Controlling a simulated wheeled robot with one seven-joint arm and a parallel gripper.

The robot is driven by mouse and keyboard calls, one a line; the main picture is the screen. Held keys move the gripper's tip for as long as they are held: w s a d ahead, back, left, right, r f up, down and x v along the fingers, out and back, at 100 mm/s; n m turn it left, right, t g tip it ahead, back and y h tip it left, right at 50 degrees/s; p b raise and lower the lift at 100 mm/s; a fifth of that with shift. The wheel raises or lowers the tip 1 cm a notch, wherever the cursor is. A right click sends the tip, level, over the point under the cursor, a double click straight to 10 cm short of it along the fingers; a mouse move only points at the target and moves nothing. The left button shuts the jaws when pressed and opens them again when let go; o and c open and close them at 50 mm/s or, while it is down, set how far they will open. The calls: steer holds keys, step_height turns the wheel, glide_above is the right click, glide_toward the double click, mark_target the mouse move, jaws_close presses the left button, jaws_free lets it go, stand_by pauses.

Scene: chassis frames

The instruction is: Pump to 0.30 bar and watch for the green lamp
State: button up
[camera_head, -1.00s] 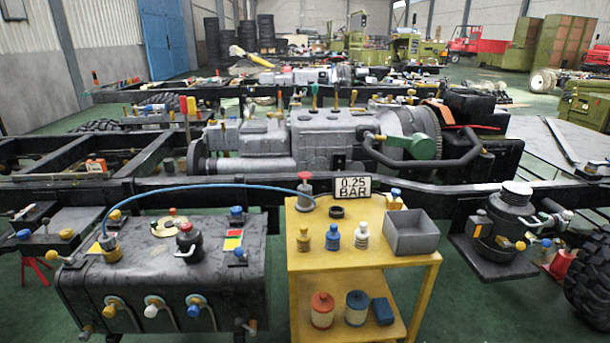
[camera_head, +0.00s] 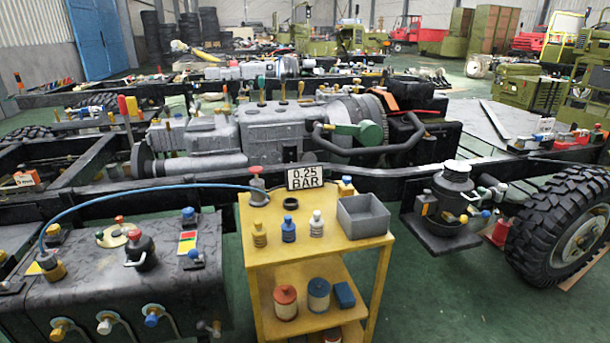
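A blue hose (camera_head: 130,192) arches from near this cylinder to a brass fitting (camera_head: 50,268) on the dark grey tank (camera_head: 90,295). The tank top also carries a black fitting with a red knob (camera_head: 140,250) and a striped colour label (camera_head: 187,241). I cannot make out a lit green lamp. My gripper is not in view.
The cart top holds yellow, blue and white bottles (camera_head: 288,229) and a grey bin (camera_head: 363,216). Cans (camera_head: 319,294) stand on its lower shelf. A chassis with an engine (camera_head: 270,135) lies behind. A large tyre (camera_head: 560,225) stands at right. Green floor (camera_head: 460,300) is clear at front right.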

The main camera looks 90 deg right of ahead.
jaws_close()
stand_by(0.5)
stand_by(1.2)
